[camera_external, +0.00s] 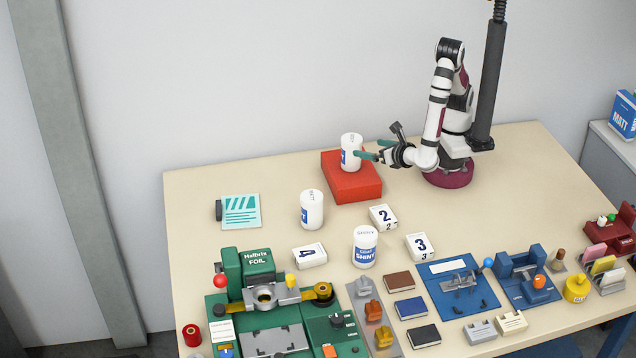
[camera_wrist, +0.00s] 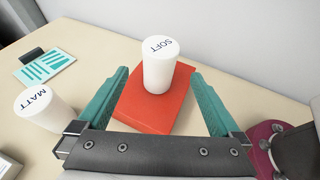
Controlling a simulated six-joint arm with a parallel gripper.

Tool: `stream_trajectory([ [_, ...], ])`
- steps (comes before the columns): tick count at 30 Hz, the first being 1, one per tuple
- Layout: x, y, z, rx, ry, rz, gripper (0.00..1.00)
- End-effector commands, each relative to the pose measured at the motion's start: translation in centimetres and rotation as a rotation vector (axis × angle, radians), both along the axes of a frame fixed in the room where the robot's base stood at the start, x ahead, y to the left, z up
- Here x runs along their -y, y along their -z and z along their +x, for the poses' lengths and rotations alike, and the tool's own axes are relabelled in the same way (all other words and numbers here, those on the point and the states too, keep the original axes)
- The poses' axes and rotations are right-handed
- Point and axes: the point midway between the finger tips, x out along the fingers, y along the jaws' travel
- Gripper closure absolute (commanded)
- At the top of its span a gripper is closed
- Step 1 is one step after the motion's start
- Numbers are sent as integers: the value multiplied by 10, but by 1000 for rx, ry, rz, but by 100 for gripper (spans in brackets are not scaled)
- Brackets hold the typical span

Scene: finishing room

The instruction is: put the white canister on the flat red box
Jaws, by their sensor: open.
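A white canister (camera_external: 350,150) stands upright on top of the flat red box (camera_external: 352,187). In the wrist view its lid reads SOFT, and the canister (camera_wrist: 158,72) stands on the red box (camera_wrist: 150,112). My gripper (camera_external: 371,150) is open beside it at the box's right. In the wrist view the teal fingers of my gripper (camera_wrist: 160,76) lie either side of the canister, with a gap on both sides. I cannot tell how far the canister sits between the tips. Two other white canisters stand on the table, one marked MATT (camera_external: 312,209) and one marked SHINY (camera_external: 365,247).
White number blocks 2 (camera_external: 383,217), 3 (camera_external: 420,247) and 4 (camera_external: 310,256) lie near the canisters. A green foil machine (camera_external: 250,270) fills the front left. A teal striped card (camera_external: 240,211) lies at left. Bare table surrounds the red box.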

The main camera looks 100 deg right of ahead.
Motion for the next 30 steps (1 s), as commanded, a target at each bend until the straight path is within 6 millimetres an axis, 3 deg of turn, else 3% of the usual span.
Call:
stream_trajectory([
  [4,-12,-7,-7,6,14,10,0],
  [7,13,-21,-23,74,218,131,0],
  [9,44,-34,-54,190,530,301,0],
  [12,65,-46,-108,423,1081,571,0],
  [15,55,-54,-145,659,1599,799,0],
  [19,32,-63,-156,870,2057,990,0],
  [22,24,-67,-156,931,2201,1046,0],
  [30,22,-68,-155,934,2218,1052,0],
])
